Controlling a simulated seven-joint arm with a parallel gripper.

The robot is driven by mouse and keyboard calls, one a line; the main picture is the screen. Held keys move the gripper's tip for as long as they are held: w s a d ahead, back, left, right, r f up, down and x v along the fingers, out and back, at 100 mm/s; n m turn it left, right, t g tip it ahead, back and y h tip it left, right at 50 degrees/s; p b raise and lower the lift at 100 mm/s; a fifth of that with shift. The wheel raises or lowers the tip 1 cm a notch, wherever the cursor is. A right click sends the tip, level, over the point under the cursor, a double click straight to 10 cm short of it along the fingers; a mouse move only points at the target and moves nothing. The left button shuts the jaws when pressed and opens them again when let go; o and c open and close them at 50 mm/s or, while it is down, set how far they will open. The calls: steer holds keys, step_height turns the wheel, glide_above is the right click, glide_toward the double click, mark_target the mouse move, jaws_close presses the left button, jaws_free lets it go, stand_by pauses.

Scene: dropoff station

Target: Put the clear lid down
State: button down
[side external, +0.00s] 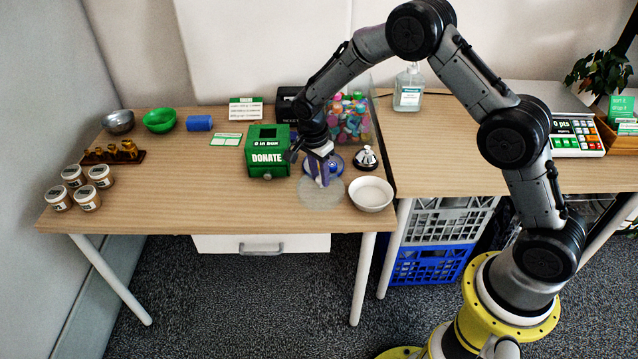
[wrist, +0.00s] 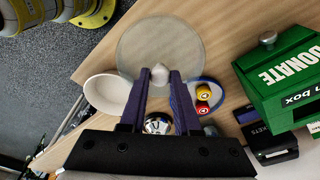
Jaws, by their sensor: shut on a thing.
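The clear lid (side external: 310,197) is a round, see-through disc with a pale knob, low over or on the wooden table (side external: 215,205) near its front edge. I cannot tell whether it touches the table. In the wrist view the lid (wrist: 160,38) lies flat beyond my fingers. My gripper (side external: 322,182) points down with its purple fingers shut on the lid's knob; the gripper (wrist: 160,78) also shows in the wrist view with the knob between the fingertips.
A white bowl (side external: 371,196) stands close to the lid's right. Behind are a blue-rimmed dish (side external: 337,164), a silver bell (side external: 366,157) and the green donate box (side external: 267,158). The table left of the lid is clear, up to several jars (side external: 87,199).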

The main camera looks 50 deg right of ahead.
mark_target(318, 178)
steer(key=shift+w+f, duration=0.2)
steer(key=shift+f, duration=1.5)
steer(key=shift+f, duration=0.2)
steer(key=c, duration=0.6)
jaws_free()
steer(key=shift+r, duration=0.15)
steer(key=r, duration=0.4)
steer(key=a+r, duration=0.1)
steer(key=r, duration=0.7)
steer(key=shift+a+r, duration=0.1)
steer(key=shift+a, duration=0.3)
